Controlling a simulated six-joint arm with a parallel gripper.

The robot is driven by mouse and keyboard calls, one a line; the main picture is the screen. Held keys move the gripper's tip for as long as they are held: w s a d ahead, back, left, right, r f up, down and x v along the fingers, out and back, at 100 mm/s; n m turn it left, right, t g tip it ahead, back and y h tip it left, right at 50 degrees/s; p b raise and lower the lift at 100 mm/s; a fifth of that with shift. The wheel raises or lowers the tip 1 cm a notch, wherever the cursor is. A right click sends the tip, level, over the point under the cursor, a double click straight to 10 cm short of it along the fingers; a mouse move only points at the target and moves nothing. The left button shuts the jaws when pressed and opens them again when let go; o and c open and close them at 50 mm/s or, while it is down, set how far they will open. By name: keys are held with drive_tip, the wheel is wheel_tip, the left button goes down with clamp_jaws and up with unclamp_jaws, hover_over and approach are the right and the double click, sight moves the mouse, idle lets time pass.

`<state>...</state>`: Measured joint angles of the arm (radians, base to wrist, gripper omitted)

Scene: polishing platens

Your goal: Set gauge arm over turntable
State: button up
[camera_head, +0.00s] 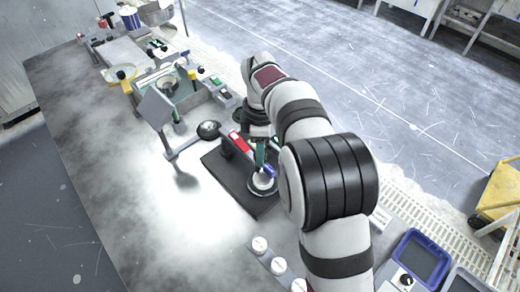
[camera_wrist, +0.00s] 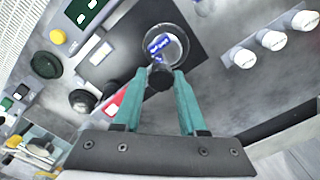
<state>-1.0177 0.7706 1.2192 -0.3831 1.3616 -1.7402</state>
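The turntable (camera_head: 262,184) is a small round silver disc on a dark base plate (camera_head: 222,178) in the head view. In the wrist view the turntable (camera_wrist: 178,52) is a clear-rimmed disc ahead of my fingertips. The gauge arm has a red part (camera_head: 240,143) and a blue end (camera_head: 269,170); the blue end (camera_wrist: 158,44) appears over the disc in the wrist view. My gripper (camera_wrist: 160,76) has its teal fingers on both sides of the arm's dark knob (camera_wrist: 161,80), seemingly touching it. The red part (camera_wrist: 115,103) is partly hidden behind a finger. My gripper (camera_head: 260,155) points down in the head view.
Three white-capped containers (camera_head: 279,265) stand on the bench near the plate. A grey panel on a stand (camera_head: 156,108) and a round dark knob (camera_head: 208,130) are to the left. A blue-rimmed tray (camera_head: 420,258) lies right.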

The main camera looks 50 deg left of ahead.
drive_tip(key=o, duration=0.4)
drive_tip(key=shift+w, duration=0.1)
wheel_tip(320, 180, up, 16)
drive_tip(key=shift+f, duration=0.1)
